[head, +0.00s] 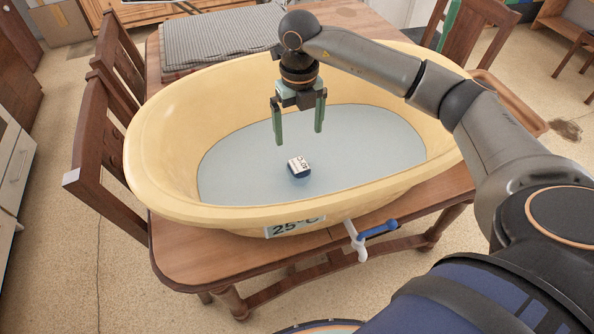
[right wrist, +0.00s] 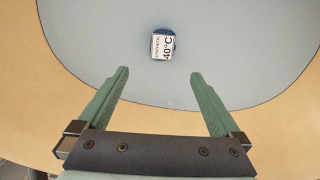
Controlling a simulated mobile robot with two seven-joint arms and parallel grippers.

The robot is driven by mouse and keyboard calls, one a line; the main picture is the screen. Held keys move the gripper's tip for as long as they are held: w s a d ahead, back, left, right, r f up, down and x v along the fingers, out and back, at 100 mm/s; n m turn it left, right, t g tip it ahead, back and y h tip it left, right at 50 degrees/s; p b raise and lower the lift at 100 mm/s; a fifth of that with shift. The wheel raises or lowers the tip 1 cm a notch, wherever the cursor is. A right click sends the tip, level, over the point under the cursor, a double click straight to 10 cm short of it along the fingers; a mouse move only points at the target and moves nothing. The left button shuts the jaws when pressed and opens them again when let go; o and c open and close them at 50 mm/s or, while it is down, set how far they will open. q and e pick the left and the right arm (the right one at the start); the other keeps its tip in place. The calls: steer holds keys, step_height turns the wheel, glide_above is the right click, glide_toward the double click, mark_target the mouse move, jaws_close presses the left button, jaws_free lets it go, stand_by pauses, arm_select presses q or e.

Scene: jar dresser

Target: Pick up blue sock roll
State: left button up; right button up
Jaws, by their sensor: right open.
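The blue sock roll (head: 300,170) lies on the pale blue-grey floor of a yellow tub (head: 165,150). It is small and dark blue, with a white label reading 40°C. My right gripper (head: 299,138) is inside the tub's opening, above the roll and apart from it. Its green fingers are spread and empty. In the right wrist view the sock roll (right wrist: 163,45) shows beyond the fingertips of the right gripper (right wrist: 157,73), about midway between them. My left gripper is not in view.
The tub stands on a wooden table (head: 200,255). A 25°C label (head: 294,225) and a tap with a blue handle (head: 378,230) are on its front. A grey folded mat (head: 220,38) lies behind it. Wooden chairs (head: 105,150) stand at the left.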

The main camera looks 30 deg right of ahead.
glide_above(299, 164)
steer(key=f, duration=0.8)
steer(key=shift+s+a+f, duration=0.1)
steer(key=shift+s+a, duration=0.2)
steer(key=shift+w+d+f, duration=0.15)
steer(key=shift+f, duration=1.2)
steer(key=shift+w+d+f, duration=0.1)
steer(key=shift+f, duration=1.2)
steer(key=shift+c, duration=0.4)
steer(key=c, duration=1.2)
